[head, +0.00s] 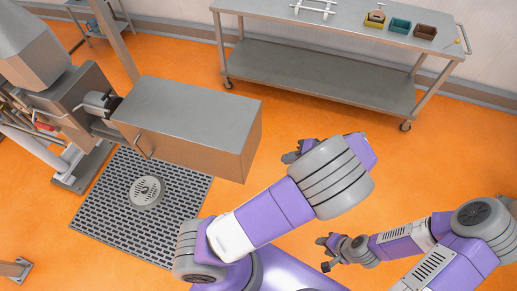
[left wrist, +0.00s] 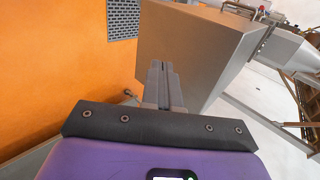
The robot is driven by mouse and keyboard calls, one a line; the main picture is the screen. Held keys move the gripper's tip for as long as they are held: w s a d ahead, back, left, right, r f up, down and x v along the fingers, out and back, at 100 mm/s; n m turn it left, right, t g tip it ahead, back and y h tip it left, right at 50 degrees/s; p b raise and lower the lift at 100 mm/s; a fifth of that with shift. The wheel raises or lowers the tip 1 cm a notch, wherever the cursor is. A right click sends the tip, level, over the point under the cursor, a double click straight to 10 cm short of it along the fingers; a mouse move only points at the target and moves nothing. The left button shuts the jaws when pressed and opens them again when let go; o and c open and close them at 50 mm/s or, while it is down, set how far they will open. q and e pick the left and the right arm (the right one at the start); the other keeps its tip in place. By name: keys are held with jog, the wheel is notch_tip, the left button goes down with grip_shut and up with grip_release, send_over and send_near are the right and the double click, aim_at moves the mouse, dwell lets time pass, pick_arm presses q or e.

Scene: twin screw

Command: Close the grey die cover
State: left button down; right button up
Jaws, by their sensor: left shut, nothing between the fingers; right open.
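The grey die cover (head: 185,110) is a large metal box at the left of the head view, beside the extruder-like machine, with a bar handle (head: 139,146) on its near face. It fills the upper middle of the left wrist view (left wrist: 195,55). My left gripper (head: 290,157) is just right of the cover's right end in the head view. Its fingers (left wrist: 161,82) are shut and empty, pointing at the cover; whether they touch it I cannot tell. My right gripper (head: 324,252) is open and empty over the floor, far from the cover.
The machine (head: 55,95) stands left of the cover. A round grey piece with holes (head: 146,192) lies on the floor grate (head: 115,215). A steel table (head: 340,25) with small bins (head: 400,26) stands at the back. Orange floor is clear between the table and my arms.

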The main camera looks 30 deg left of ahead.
pick_arm(q)
send_near(247, 161)
notch_tip(247, 161, down, 4)
jog(key=a, duration=0.1)
jog(key=a+p, duration=0.1)
jog(key=a, duration=0.1)
jog(key=shift+s+a+f+p, duration=0.1)
jog(key=shift+s+a+p, duration=0.1)
jog(key=shift+s+p, duration=0.15)
jog(key=shift+s+a, duration=0.1)
jog(key=shift+a, duration=0.25)
jog(key=shift+a, duration=0.1)
